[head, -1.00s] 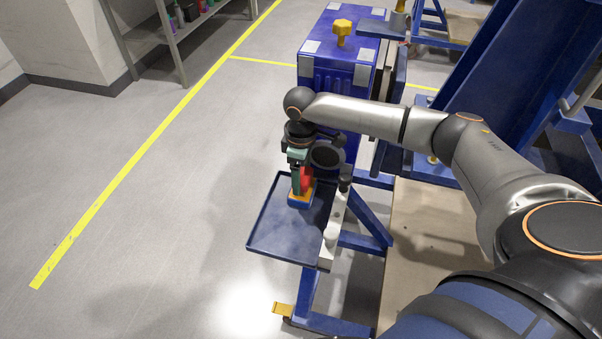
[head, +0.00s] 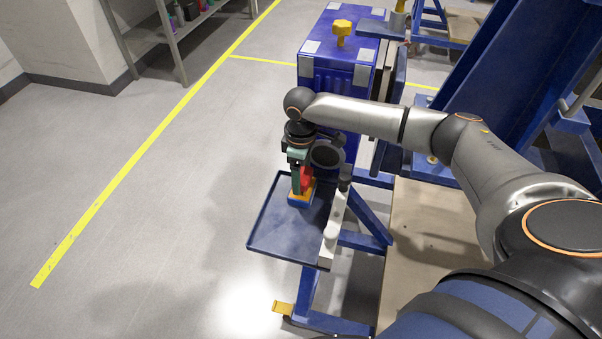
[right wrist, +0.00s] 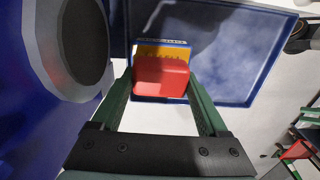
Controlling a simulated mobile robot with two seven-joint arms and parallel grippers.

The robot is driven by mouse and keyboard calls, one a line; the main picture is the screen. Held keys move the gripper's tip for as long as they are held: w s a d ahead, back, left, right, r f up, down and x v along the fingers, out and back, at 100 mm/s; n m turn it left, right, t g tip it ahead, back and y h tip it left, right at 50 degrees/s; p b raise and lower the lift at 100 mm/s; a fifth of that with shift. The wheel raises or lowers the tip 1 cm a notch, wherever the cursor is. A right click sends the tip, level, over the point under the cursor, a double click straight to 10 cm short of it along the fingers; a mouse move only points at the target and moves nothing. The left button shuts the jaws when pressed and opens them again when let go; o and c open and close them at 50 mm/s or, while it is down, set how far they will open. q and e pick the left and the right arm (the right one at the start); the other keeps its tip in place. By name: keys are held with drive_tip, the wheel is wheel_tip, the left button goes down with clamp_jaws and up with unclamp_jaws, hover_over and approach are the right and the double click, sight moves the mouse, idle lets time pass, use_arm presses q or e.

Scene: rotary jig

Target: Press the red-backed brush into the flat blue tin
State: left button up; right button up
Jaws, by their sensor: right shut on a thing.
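The red-backed brush (head: 307,178) is in my right gripper (head: 301,183), which points down over the tray. In the right wrist view the brush's red back (right wrist: 161,78) sits between the green fingers of the gripper (right wrist: 163,92). The flat blue tin (head: 299,202) lies under the brush on the tray, with a yellow-orange upper face. It also shows in the right wrist view (right wrist: 163,44), partly covered by the brush. The brush's underside is hidden, so I cannot tell how far it touches the tin. My left gripper is not in view.
The dark blue tray (head: 282,240) has a raised rim and is bare in front of the tin. A pale bar (head: 333,230) runs along its right side. A blue box with a yellow knob (head: 342,27) stands behind. Floor on the left is clear.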

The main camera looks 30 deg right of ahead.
drive_tip(key=shift+s+f, duration=0.1)
drive_tip(key=shift+f, duration=0.05)
wheel_tip(320, 180, up, 3)
drive_tip(key=p, duration=0.2)
drive_tip(key=shift+p, duration=0.4)
drive_tip(key=shift+r, duration=2.1)
